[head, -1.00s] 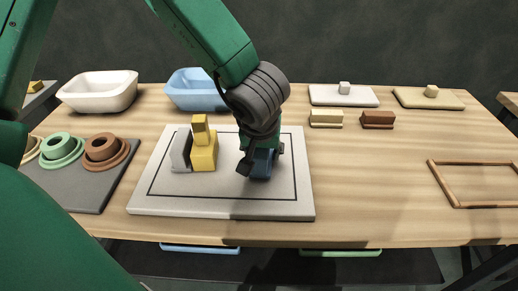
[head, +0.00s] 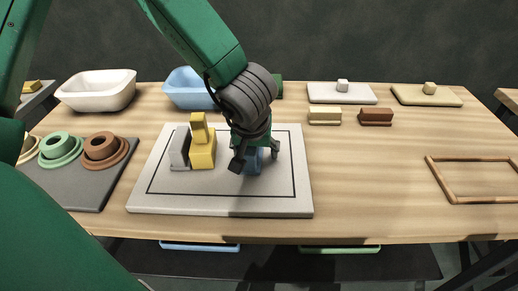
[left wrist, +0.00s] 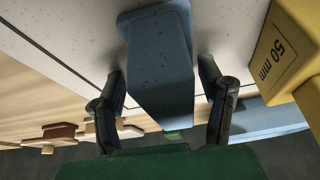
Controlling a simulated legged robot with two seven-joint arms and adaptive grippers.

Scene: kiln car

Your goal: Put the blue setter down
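The blue setter (head: 254,161) stands on the pale kiln board (head: 225,205), right of the yellow block (head: 202,153), with a gap between them. In the left wrist view the blue setter (left wrist: 160,70) has its wider foot against the board and looks upright. My left gripper (head: 257,158) comes down over it from above. Its fingers (left wrist: 165,95) are on either side of the setter, and narrow gaps show between fingers and setter, so it looks open. The gripper partly hides the setter in the head view. My right gripper is not in view.
A grey piece (head: 180,148) stands against the yellow block, marked 50 mm in the wrist view (left wrist: 280,60). A dark slab (head: 75,190) with ringed parts is at left. White (head: 98,90) and blue (head: 190,90) tubs stand behind. The table right of the board is clear up to a wooden frame (head: 455,200).

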